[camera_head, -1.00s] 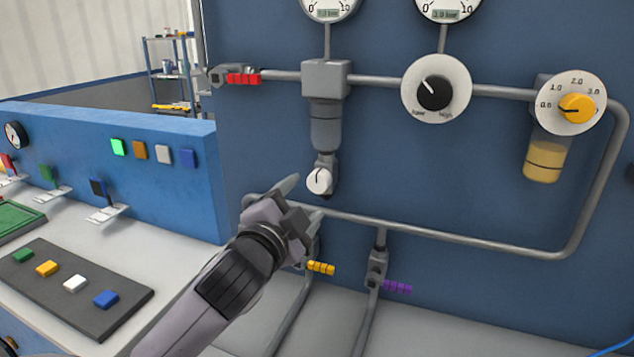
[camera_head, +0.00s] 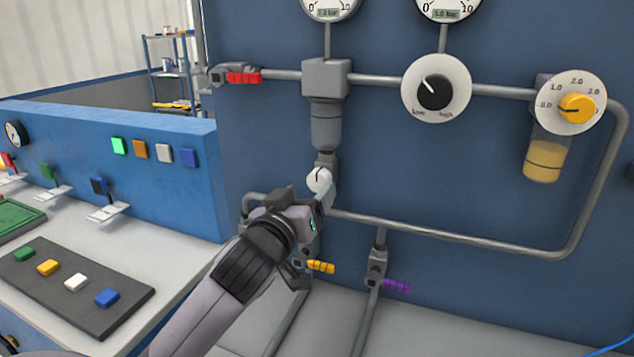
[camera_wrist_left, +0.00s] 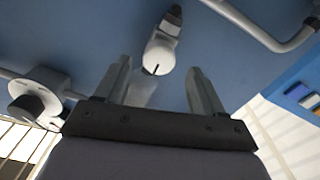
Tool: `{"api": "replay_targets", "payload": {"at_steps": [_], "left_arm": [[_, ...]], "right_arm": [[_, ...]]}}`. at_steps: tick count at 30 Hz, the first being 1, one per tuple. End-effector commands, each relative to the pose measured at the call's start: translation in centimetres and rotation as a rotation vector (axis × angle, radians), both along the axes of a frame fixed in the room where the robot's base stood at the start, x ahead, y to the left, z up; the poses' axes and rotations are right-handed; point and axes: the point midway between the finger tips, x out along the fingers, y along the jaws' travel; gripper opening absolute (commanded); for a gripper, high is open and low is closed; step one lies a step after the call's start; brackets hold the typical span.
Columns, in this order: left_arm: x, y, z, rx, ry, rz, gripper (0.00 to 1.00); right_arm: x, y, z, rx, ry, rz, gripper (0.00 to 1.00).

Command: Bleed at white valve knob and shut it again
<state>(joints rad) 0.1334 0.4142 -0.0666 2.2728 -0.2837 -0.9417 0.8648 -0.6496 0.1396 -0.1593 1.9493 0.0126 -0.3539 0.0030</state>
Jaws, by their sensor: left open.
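The white valve knob (camera_head: 318,180) sits at the bottom of a grey filter body (camera_head: 325,125) on the blue panel. Its dark mark looks roughly upright in the head view. My left gripper (camera_head: 326,192) is open just below and right of the knob and partly overlaps it. In the left wrist view the knob (camera_wrist_left: 159,57) appears between the two spread fingertips (camera_wrist_left: 159,68), with a gap on both sides. Whether the fingers reach around it in depth is unclear. My right gripper is not in view.
A red handle (camera_head: 243,78) is on the upper pipe. A black dial (camera_head: 433,94) and a yellow knob (camera_head: 576,108) are to the right. A yellow handle (camera_head: 320,267) and a purple handle (camera_head: 397,287) are below. A lower pipe (camera_head: 450,236) runs close to the gripper.

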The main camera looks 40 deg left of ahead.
Motion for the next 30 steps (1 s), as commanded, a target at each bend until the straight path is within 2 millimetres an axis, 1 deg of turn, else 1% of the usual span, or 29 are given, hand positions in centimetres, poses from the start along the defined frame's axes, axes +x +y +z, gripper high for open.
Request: {"api": "replay_targets", "payload": {"at_steps": [3, 10, 15, 23, 26, 27, 28, 29, 30], "left_arm": [[1.7, 0.4, 0.2, 0.002, 0.000, 0.000, 0.69], [4.0, 0.9, 0.1, 0.002, 0.000, 0.000, 0.69], [4.7, 1.1, 0.0, 0.003, 0.000, -0.001, 0.69], [4.7, 1.1, 0.0, 0.003, 0.000, -0.001, 0.69], [4.7, 1.1, 0.0, 0.003, 0.000, -0.001, 0.39], [4.7, 1.1, 0.0, 0.003, 0.000, -0.001, 0.26], [4.7, 1.1, 0.0, 0.003, 0.000, -0.001, 0.17], [4.7, 1.1, 0.0, 0.003, 0.000, -0.001, 0.13], [4.7, 1.1, 0.0, 0.003, 0.001, -0.001, 0.13]], "right_arm": [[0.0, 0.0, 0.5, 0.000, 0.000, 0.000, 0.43], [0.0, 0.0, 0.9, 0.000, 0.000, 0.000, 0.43], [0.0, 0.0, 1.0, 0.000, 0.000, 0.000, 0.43], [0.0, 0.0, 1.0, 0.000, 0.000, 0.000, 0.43], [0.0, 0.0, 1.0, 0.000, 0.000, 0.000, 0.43], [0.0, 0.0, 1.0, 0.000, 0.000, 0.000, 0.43], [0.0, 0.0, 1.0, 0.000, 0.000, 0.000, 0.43], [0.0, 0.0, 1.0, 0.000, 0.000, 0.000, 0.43], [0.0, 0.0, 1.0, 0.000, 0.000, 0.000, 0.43]]}}
